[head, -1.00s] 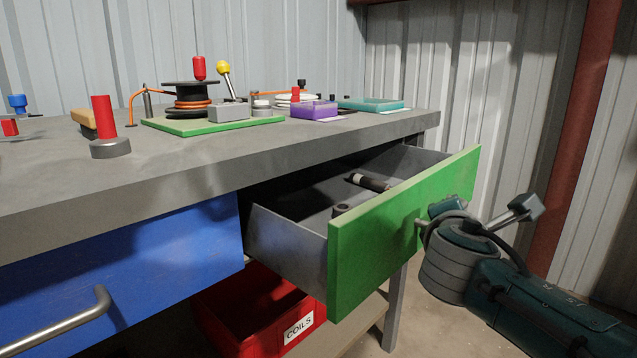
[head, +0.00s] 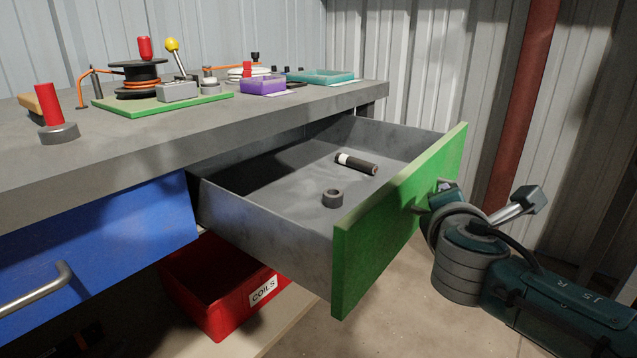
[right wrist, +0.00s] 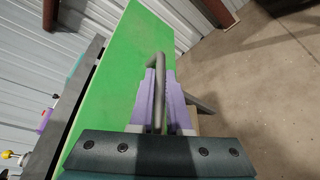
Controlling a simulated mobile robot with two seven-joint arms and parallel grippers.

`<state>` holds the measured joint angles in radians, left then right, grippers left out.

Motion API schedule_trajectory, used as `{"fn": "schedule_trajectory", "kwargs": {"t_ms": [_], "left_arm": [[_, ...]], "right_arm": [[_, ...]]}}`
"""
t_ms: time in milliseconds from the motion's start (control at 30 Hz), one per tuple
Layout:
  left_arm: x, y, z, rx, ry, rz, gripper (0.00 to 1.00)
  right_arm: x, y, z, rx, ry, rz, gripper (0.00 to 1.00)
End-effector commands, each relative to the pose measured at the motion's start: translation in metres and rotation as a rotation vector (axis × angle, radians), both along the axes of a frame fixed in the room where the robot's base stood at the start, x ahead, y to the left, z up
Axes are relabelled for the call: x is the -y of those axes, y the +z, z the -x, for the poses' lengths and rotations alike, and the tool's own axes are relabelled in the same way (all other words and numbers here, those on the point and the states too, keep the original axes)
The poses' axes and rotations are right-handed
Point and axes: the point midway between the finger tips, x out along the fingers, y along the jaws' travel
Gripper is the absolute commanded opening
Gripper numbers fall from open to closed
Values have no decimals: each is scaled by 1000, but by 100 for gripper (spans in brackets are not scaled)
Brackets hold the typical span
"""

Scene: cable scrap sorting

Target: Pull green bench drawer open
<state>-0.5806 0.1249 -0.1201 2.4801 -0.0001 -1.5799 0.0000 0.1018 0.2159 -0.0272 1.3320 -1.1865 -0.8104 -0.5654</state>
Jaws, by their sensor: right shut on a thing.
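The green-fronted drawer (head: 400,225) is pulled well out of the grey bench. Its grey tray holds a dark cylinder with a white band (head: 357,163) and a small dark ring (head: 332,198). My right gripper (right wrist: 160,95) is at the front of the drawer, shut on the grey bar handle (right wrist: 157,66), with its purple fingers on both sides of the bar. In the head view my right wrist hides most of the handle. My left gripper is not in view.
A blue drawer (head: 100,245) beside it is shut. A red bin labelled COILS (head: 225,310) stands on the shelf below. The bench top (head: 200,130) carries a spool, trays and knobs. Open floor lies in front of the green drawer.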

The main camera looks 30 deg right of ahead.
Motion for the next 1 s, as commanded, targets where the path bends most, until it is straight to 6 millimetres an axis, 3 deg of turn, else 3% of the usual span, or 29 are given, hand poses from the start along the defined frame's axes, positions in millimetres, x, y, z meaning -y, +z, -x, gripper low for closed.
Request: {"fn": "schedule_trajectory", "kwargs": {"t_ms": [67, 100, 333, 667, 1000], "left_arm": [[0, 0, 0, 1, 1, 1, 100], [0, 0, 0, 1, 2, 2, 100], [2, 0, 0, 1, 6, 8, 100], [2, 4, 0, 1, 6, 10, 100], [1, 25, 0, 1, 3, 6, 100]], "right_arm": [[0, 0, 0, 0, -1, 2, 0], [0, 0, 0, -1, -2, 1, 19], [0, 0, 0, -1, -1, 1, 45], [-5, 2, 4, -2, -1, 0, 45], [-52, 16, 46, -3, 0, -3, 45]]}}
